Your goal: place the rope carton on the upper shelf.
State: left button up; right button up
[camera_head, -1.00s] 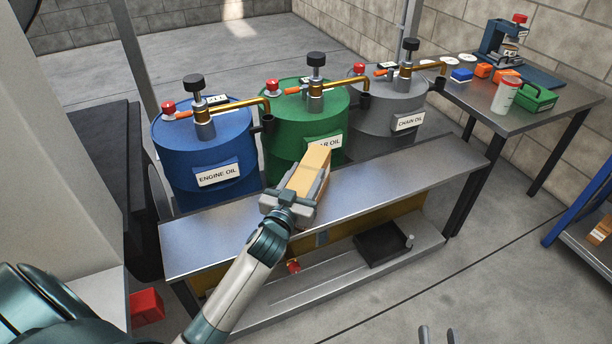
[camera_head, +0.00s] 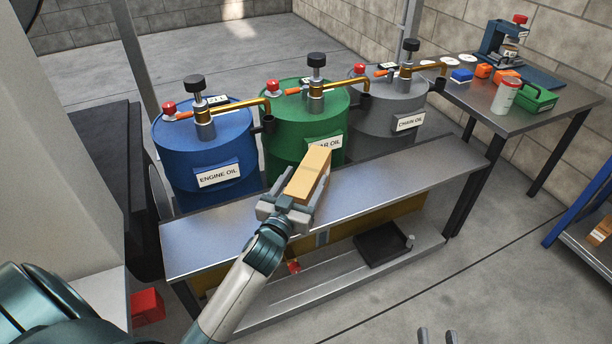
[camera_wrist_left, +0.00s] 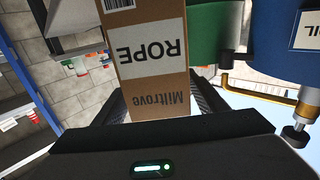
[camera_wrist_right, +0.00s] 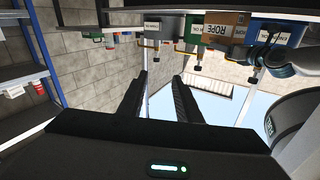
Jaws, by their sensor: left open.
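The rope carton (camera_head: 310,174) is a tan box standing on the upper shelf (camera_head: 210,240), the metal top of the low bench, in front of the green drum. In the left wrist view the carton (camera_wrist_left: 150,55) shows its "ROPE" label upside down. My left gripper (camera_head: 292,207) is at the carton's near end, open, its fingers on either side with small gaps visible. The carton's underside is hidden. My right gripper (camera_head: 438,335) is at the bottom edge of the head view. In the right wrist view its fingers (camera_wrist_right: 157,90) are apart with nothing between them.
Blue (camera_head: 203,150), green (camera_head: 285,125) and grey (camera_head: 385,110) oil drums with pump taps stand behind the bench. The lower shelf holds a black tray (camera_head: 383,244). A side table (camera_head: 480,100) with several items stands right. The bench top is clear on both sides.

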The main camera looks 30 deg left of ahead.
aim_at(295, 198)
pick_arm(q)
jog(key=s+d, duration=0.1)
jog(key=s, duration=0.9)
jog(key=shift+p, duration=0.45)
pick_arm(e)
jog(key=f, duration=0.1)
jog(key=f+g, duration=0.2)
jog(key=shift+d+f+h, duration=0.3)
jog(key=shift+d+h, duration=0.1)
pick_arm(q)
jog(key=shift+d, duration=0.2)
jog(key=s+d+f+m+g+h, duration=0.1)
jog(key=s+d+h, duration=0.3)
jog(key=s+d, duration=0.4)
jog(key=s+d+f+m+g+h, duration=0.1)
jog(key=s+d+f+m+h, duration=0.1)
jog(key=s+d, duration=0.6)
jog(key=d+m+h, duration=0.1)
jog(key=d+h, duration=0.1)
jog(key=d, duration=0.3)
jog(key=shift+g, duration=0.4)
jog(key=shift+o, duration=0.5)
jog(key=shift+w, duration=0.1)
